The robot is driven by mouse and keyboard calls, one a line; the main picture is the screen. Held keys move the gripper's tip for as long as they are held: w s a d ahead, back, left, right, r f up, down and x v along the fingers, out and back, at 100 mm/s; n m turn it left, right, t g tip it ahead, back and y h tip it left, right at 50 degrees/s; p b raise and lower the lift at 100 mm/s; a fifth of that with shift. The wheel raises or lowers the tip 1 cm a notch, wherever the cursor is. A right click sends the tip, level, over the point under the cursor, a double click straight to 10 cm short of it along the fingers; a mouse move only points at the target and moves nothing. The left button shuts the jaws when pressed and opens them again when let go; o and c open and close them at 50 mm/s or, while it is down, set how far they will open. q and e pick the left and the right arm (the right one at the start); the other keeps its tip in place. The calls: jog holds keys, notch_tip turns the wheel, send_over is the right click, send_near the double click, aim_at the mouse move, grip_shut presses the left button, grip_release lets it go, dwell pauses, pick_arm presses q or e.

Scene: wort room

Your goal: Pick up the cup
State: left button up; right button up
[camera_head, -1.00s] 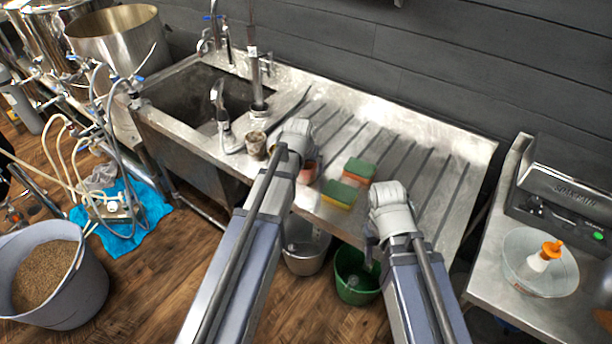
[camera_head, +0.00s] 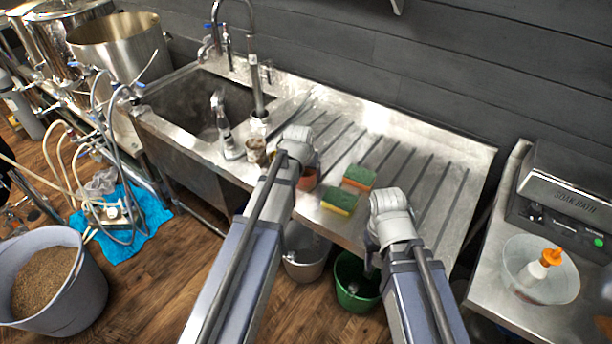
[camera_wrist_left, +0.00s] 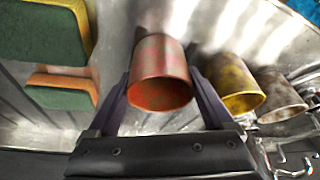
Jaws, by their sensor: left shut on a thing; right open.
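The reddish terracotta cup (camera_head: 307,180) is at the front edge of the steel drainboard, partly hidden behind my left gripper (camera_head: 300,158). In the left wrist view the cup (camera_wrist_left: 160,75) sits between the two dark fingers, which are shut on its sides. I cannot tell whether it is clear of the steel. A yellow cup (camera_wrist_left: 233,85) and a pale, brown-stained cup (camera_wrist_left: 280,98) stand beside it. The pale cup also shows in the head view (camera_head: 256,150). My right gripper (camera_head: 373,262) is open and empty, at the drainboard's front edge.
Two green-topped sponges (camera_head: 340,200) (camera_head: 358,178) lie right of the cup. A green bucket (camera_head: 355,285) is below the edge. The ribbed drainboard behind the sponges is clear.

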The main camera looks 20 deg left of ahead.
pick_arm(q)
jog(key=shift+r, duration=0.15)
notch_tip(320, 180, up, 10)
jog(key=p, duration=1)
jog(key=shift+a+f, duration=0.1)
jog(key=shift+f, duration=0.1)
